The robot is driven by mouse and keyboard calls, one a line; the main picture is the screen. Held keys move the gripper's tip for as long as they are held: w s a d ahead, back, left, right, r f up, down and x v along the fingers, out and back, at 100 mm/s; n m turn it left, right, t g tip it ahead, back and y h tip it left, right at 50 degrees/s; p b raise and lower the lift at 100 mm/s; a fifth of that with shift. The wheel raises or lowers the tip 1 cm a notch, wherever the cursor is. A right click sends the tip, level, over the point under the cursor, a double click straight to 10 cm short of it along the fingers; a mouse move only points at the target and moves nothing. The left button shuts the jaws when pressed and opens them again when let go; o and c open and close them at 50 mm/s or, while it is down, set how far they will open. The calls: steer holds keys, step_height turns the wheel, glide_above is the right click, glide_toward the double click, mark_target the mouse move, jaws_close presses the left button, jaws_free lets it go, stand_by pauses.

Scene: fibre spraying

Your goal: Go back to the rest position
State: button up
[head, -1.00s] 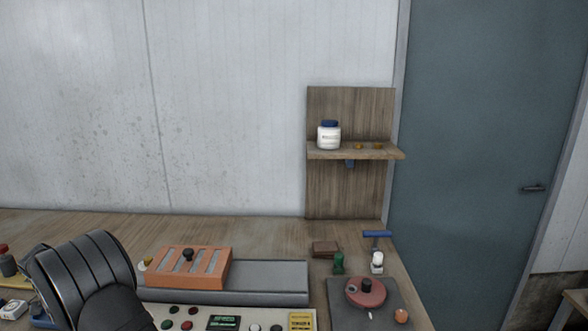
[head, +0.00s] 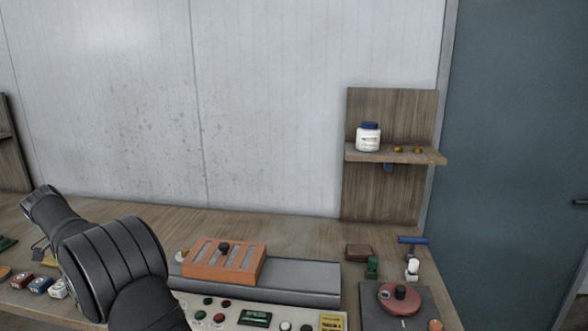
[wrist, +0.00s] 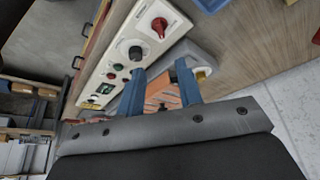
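My gripper (wrist: 160,84) shows in the wrist view with its two blue fingers apart and nothing held between them. Past the fingers is the orange slotted block (wrist: 165,90), with a pale control panel (wrist: 150,40) to its left. In the head view my arm stands at the lower left, and its fingers cannot be made out. There the orange slotted block (head: 253,264) sits on the grey rail (head: 310,280), right of my arm.
The control panel (head: 226,316) lies in front of the rail. A shelf (head: 400,156) holds a white jar (head: 368,139) with a blue lid. A dark board (head: 372,303) carries a red round device (head: 388,302). Small boxes (head: 40,286) lie left of my arm.

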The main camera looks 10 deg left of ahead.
steer(key=x, duration=1.5)
steer(key=shift+f, duration=0.35)
steer(key=shift+r+n+y, duration=0.25)
steer(key=shift+n+y, duration=0.05)
steer(key=shift+n, duration=0.2)
steer(key=shift+s+n, duration=0.1)
steer(key=shift+n, duration=0.3)
steer(key=n+y, duration=0.1)
steer(key=n, duration=0.1)
steer(key=n+y, duration=0.1)
steer(key=n, duration=0.2)
steer(key=shift+d+t, duration=0.1)
steer(key=shift+t, duration=0.3)
steer(key=n+y, duration=0.1)
steer(key=n, duration=0.2)
steer(key=shift+d+n, duration=0.15)
steer(key=shift+n, duration=0.15)
steer(key=shift+n+g+y, duration=0.4)
steer(key=shift+n+y, duration=0.5)
steer(key=shift+n, duration=0.8)
